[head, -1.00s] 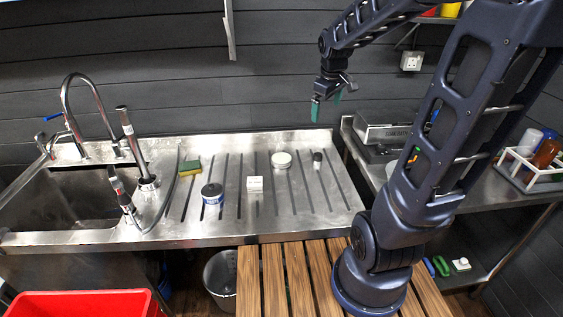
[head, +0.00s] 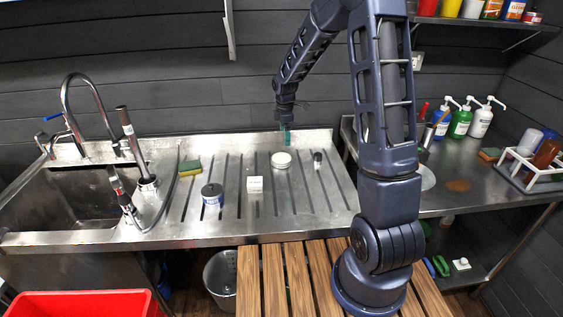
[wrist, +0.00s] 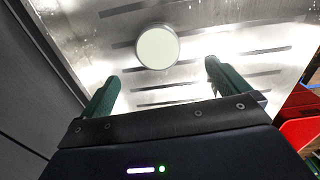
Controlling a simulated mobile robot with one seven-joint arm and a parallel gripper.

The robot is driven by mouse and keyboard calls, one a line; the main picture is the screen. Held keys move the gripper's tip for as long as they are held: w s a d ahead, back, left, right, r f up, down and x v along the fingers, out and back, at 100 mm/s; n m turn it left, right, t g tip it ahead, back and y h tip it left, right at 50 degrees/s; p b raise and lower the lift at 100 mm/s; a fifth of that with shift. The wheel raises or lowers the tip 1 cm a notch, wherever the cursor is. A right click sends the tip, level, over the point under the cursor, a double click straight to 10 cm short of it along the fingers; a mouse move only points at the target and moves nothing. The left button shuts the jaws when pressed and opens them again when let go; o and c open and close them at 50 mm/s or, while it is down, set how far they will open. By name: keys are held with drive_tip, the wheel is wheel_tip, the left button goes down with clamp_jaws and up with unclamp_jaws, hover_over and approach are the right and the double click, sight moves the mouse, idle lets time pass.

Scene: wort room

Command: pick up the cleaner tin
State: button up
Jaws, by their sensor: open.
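A low, round, pale tin (head: 281,160), which looks like the cleaner tin, stands on the ribbed steel drainboard toward its back edge. In the wrist view its round cream lid (wrist: 158,47) shows whole, just beyond the fingertips. My gripper (head: 286,136) hangs above and slightly behind the tin, fingers pointing down. In the wrist view my gripper (wrist: 161,72) has its two green fingers wide apart with nothing between them. The tin is apart from both fingers. No label can be read on it.
On the drainboard (head: 325,205) stand a dark-lidded blue tin (head: 212,195), a small white box (head: 255,185), a small dark-capped jar (head: 317,160) and a sponge (head: 190,167). The tap (head: 82,110) and sink are left. The wall rises close behind.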

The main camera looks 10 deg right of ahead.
sight(281, 158)
drive_tip(key=shift+n, duration=0.4)
drive_tip(key=shift+w+a+f, duration=0.15)
drive_tip(key=shift+a+f, duration=0.05)
drive_tip(key=shift+f, duration=1.95)
drive_tip(key=shift+w+a+f, duration=0.15)
drive_tip(key=shift+a+f, duration=0.1)
drive_tip(key=shift+f, duration=1.95)
drive_tip(key=shift+w+a+f, duration=0.15)
drive_tip(key=shift+a+f, duration=0.05)
drive_tip(key=shift+f, duration=1.95)
drive_tip(key=shift+c, duration=0.4)
drive_tip(key=c, duration=1)
drive_tip(key=shift+o, duration=0.2)
drive_tip(key=shift+r, duration=0.2)
